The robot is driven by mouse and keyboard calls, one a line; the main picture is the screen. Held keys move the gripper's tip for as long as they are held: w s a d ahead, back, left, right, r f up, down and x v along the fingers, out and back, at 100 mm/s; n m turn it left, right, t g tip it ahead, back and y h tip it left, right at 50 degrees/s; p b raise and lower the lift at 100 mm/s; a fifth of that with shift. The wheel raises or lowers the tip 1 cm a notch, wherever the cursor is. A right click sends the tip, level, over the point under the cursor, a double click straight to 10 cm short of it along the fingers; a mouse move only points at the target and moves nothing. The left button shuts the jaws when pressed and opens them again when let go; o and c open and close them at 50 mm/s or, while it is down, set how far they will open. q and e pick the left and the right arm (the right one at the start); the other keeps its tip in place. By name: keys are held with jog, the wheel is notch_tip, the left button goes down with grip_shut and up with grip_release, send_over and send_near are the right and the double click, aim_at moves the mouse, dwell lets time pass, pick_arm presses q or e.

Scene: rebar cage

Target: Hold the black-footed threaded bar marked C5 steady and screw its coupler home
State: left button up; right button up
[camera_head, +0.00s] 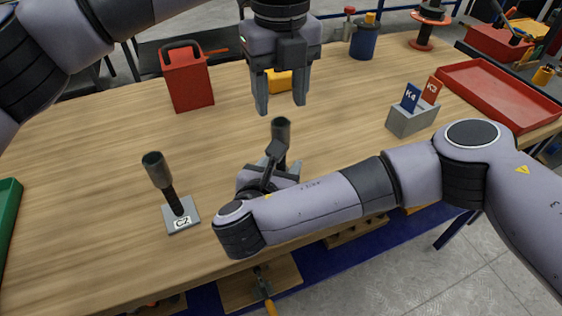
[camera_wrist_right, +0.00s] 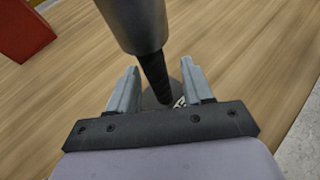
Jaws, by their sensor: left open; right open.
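A threaded bar with a dark grey coupler (camera_head: 281,130) on top stands mid-table, its lower part hidden by my right gripper. In the right wrist view the coupler (camera_wrist_right: 138,22) sits above the dark bar (camera_wrist_right: 155,76). Its dark foot (camera_wrist_right: 150,102) shows partly, with a label I cannot read. My right gripper (camera_wrist_right: 158,70) is open, with the bar between its fingers. My left gripper (camera_head: 281,109) is open and empty, pointing down just above the coupler. Another bar (camera_head: 173,200), on a grey foot marked C2, stands to the left with a tilted-looking coupler (camera_head: 156,169).
A red canister (camera_head: 188,82) stands at the back left. A yellow object (camera_head: 279,82) lies behind my left gripper.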

aim_at(280, 133)
grip_shut()
pick_arm(q)
jog(key=n, duration=1.3)
dwell(0.3)
jog(key=shift+f, duration=4)
